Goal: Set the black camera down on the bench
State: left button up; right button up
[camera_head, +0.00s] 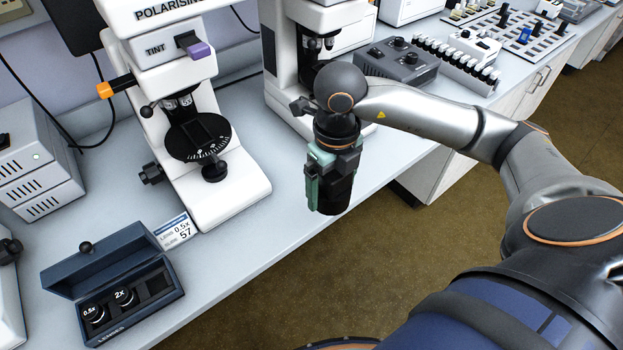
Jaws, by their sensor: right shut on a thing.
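My right gripper (326,178) hangs down from the arm that comes in from the right, with greenish fingers at its lower end. It is shut on the black camera (338,196), a dark, roughly cylindrical body that shows below and beside the fingers. The camera appears upright near the front edge of the light grey bench (255,235). I cannot tell whether its bottom touches the bench or hangs above it. The gripper hides its upper part. My left gripper is out of view.
A white polarising microscope (235,190) stands to the left, and a second microscope (283,75) is behind my gripper. An open lens case (75,272) with a label card (175,231) sits at the lower left. A grey control box (397,62) and vial rack (455,65) are farther back. Bare bench shows between the microscopes.

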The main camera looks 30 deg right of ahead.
jog(key=w+d+f, duration=0.1)
jog(key=w+f, duration=0.2)
jog(key=w, duration=0.1)
jog(key=w+d+f, duration=0.1)
jog(key=w+f, duration=0.1)
jog(key=w, duration=0.1)
jog(key=w+d+f, duration=0.1)
jog(key=w+f, duration=0.2)
jog(key=w, duration=0.1)
jog(key=shift+w+d+f, duration=0.3)
jog(key=shift+w+d, duration=0.05)
jog(key=shift+w+d+f, duration=0.15)
jog(key=shift+w+f, duration=0.3)
jog(key=shift+f, duration=1.55)
jog(key=shift+f, duration=0.2)
jog(key=o, duration=1.3)
jog(key=shift+s, duration=0.1)
jog(key=shift+r, duration=0.15)
